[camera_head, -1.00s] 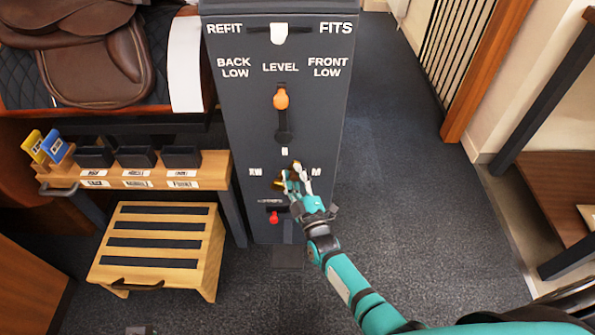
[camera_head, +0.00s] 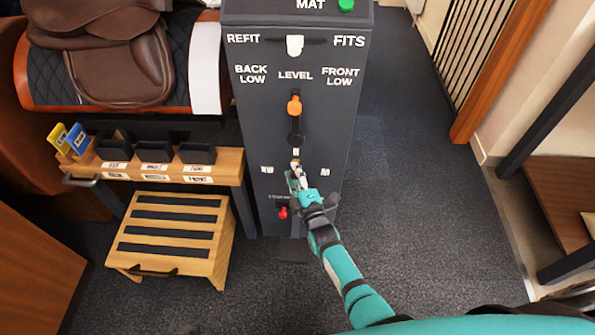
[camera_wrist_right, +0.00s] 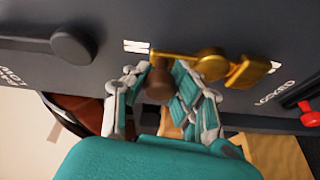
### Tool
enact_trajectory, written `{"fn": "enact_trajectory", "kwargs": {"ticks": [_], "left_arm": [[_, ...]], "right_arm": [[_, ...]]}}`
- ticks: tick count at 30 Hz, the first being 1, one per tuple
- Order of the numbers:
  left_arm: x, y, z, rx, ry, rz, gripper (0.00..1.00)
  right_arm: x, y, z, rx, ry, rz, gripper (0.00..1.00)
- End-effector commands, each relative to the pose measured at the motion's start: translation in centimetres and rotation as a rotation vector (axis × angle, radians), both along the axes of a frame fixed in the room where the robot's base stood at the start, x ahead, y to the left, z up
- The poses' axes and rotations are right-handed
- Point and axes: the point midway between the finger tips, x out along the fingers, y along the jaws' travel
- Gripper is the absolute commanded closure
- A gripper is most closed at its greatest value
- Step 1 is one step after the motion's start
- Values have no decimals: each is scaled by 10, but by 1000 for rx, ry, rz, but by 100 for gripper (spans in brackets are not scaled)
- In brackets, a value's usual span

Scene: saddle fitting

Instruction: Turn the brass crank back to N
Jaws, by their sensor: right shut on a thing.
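The brass crank (camera_wrist_right: 181,60) is on the dark panel of the grey post (camera_head: 262,130). In the right wrist view its arm runs from the round hub to beside the white N mark (camera_wrist_right: 137,46), and its brown knob (camera_wrist_right: 158,86) is between my fingers. My right gripper (camera_wrist_right: 160,92) is shut on that knob. In the head view my right gripper (camera_head: 297,180) covers most of the crank; a bit of brass shows just below the N (camera_head: 296,152). A brass block (camera_wrist_right: 247,71) sits beside the hub. My left gripper is not in view.
An orange-knobbed lever (camera_head: 294,106) is above the crank and a red knob (camera_head: 282,212) below it. A wooden step (camera_head: 172,238) and a bench with black bins (camera_head: 155,152) stand left. Open carpet (camera_head: 420,200) lies right of the post.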

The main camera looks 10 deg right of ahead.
Motion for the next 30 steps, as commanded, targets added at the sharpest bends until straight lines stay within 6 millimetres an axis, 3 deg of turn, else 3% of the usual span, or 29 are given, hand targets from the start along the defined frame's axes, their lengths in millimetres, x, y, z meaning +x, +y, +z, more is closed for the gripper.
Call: {"fn": "enact_trajectory", "kwargs": {"ticks": [13,14,17,26,30], "left_arm": [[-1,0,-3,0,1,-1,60],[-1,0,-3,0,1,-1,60],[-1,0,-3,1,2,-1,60],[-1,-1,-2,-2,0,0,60],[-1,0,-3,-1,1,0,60]], "right_arm": [[-3,4,-5,-13,13,5,100],[-3,4,-5,-13,13,5,76],[-3,4,-5,-12,13,5,63],[-3,1,-2,-10,7,1,62],[-17,0,-3,-10,8,1,62]]}}
